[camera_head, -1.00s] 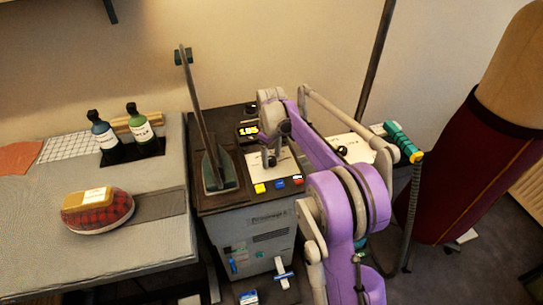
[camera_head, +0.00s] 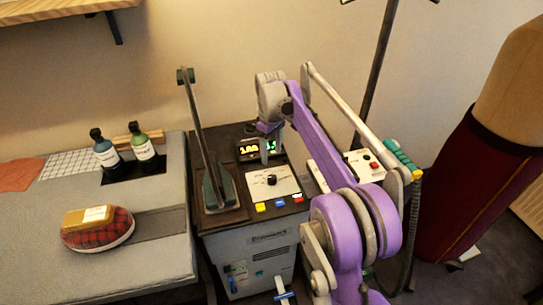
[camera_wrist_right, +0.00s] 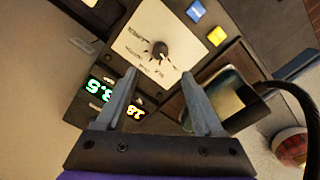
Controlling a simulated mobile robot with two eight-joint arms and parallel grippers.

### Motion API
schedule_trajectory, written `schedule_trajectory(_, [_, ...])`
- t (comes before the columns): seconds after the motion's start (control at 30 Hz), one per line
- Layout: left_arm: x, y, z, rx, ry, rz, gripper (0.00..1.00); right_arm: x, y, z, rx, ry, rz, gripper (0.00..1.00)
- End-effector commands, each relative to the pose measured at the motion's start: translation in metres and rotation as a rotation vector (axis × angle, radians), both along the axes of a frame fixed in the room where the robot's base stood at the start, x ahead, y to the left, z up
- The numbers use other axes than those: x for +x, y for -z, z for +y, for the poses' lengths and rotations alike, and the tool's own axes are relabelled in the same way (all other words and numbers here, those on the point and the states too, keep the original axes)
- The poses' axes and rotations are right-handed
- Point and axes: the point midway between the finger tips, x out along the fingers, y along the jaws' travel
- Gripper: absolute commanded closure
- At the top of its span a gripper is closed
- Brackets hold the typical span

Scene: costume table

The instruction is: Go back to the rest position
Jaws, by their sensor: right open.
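My right gripper (camera_head: 266,157) hangs over the grey control box (camera_head: 256,245), in front of its digital display (camera_head: 248,150). In the right wrist view its two grey fingers (camera_wrist_right: 158,80) are apart with nothing between them. The black knob (camera_head: 272,180) on the white panel shows beyond the fingertips in the wrist view (camera_wrist_right: 160,50), apart from them. The display (camera_wrist_right: 115,98) shows green and yellow digits there, partly hidden by a finger. My left gripper is out of view.
An upright metal arm on a dark base (camera_head: 218,190) stands left of the panel. The grey table (camera_head: 60,265) bears two bottles (camera_head: 105,150) and a plaid cushion (camera_head: 97,229). A wall shelf (camera_head: 60,10) is at upper left, a maroon dress form (camera_head: 465,190) at right.

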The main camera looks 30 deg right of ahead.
Motion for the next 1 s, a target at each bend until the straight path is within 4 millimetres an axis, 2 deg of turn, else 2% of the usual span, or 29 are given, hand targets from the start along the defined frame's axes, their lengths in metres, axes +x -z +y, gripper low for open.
schedule_trajectory(0.43, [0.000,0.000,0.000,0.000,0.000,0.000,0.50,-0.001,0.000,0.001,-0.001,0.001,-0.001,0.31])
schedule_trajectory(0.57, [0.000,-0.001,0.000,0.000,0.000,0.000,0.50,-0.010,-0.006,0.011,-0.004,0.015,-0.019,0.31])
schedule_trajectory(0.67, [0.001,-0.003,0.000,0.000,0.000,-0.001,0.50,-0.029,-0.013,0.028,-0.009,0.043,-0.056,0.31])
schedule_trajectory(0.77, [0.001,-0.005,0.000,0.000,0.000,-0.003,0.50,-0.057,-0.018,0.050,-0.011,0.085,-0.109,0.31])
schedule_trajectory(1.0, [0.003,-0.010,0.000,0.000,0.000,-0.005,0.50,-0.138,-0.009,0.096,0.002,0.192,-0.240,0.31])
